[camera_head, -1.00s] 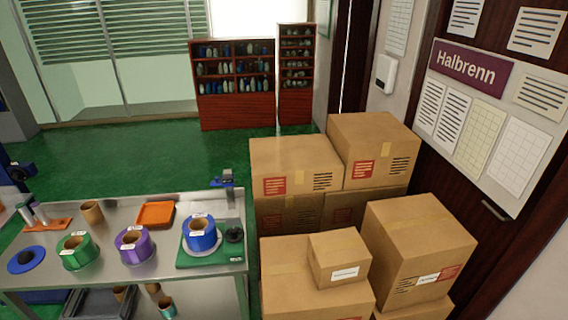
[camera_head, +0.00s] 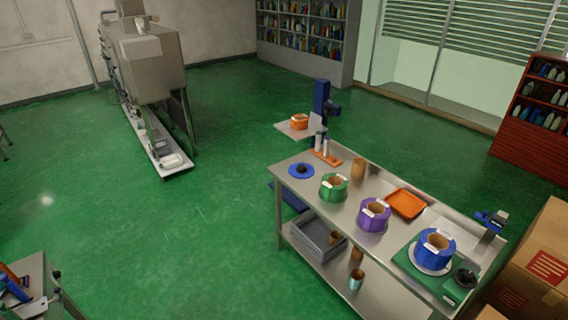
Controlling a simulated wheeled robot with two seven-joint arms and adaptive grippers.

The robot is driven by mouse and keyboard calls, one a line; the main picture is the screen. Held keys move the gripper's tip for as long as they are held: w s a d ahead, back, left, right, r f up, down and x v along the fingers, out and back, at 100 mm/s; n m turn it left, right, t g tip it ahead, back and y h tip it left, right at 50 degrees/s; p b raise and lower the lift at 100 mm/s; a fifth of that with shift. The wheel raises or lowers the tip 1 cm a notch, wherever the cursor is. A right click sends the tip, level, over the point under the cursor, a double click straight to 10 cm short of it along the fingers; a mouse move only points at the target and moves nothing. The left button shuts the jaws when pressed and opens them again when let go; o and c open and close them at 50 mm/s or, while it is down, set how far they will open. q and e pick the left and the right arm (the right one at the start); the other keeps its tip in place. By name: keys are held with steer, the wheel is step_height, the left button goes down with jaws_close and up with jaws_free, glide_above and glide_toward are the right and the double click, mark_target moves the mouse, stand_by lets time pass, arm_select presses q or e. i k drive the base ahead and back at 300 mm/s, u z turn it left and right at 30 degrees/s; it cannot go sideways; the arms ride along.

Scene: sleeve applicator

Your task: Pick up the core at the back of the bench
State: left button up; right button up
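A brown cardboard core (camera_head: 358,168) stands upright at the back edge of the steel bench (camera_head: 322,208), between the orange stand with bottles and the orange tray. Rolls of green (camera_head: 333,188), purple (camera_head: 374,215) and blue (camera_head: 435,250) film stand along the bench, each around a brown core. The blue roll is on a green base. More brown cores (camera_head: 357,254) are on the lower shelf, one with a teal band (camera_head: 356,280). Neither of my grippers is in view.
An orange tray (camera_head: 406,203) and a blue disc (camera_head: 301,171) lie on the bench. A grey bin (camera_head: 318,238) is on its lower shelf. Cardboard boxes (camera_head: 535,265) crowd the right end. Green floor (camera_head: 190,230) is open to the left.

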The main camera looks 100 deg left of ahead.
mark_target(359, 168)
steer(key=u, duration=2.1)
